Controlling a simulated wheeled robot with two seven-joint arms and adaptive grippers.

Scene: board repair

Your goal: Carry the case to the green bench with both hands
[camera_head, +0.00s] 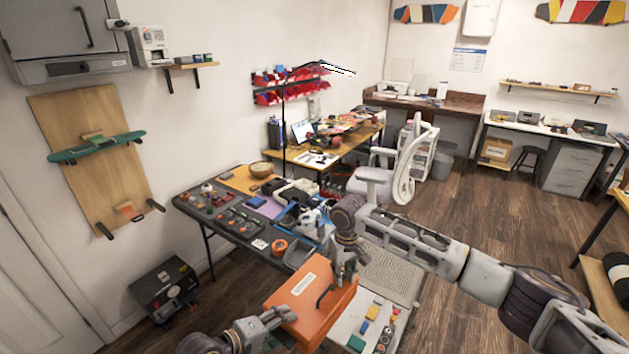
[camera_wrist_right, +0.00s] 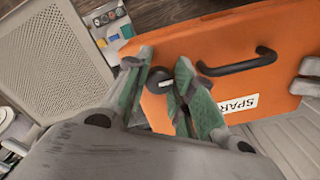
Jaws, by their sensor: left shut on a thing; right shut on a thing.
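The orange case (camera_head: 285,303) is tilted at the bottom of the head view, with a black handle and a white label. It also shows in the right wrist view (camera_wrist_right: 200,48). My left gripper (camera_head: 284,316) is shut on its left side, the fingers partly hidden by the case. My right gripper (camera_head: 346,270) is shut at the opposite side. In the right wrist view its green-padded fingers (camera_wrist_right: 163,84) close around a dark round part at the case's edge. I cannot make out a clearly green bench.
A dark-topped work table (camera_head: 222,222) with tools and bins stands just beyond the case. A swivel chair (camera_head: 372,184) is behind it to the right. A dark machine (camera_head: 165,288) sits on the floor at left. Open wood floor (camera_head: 480,225) lies at right.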

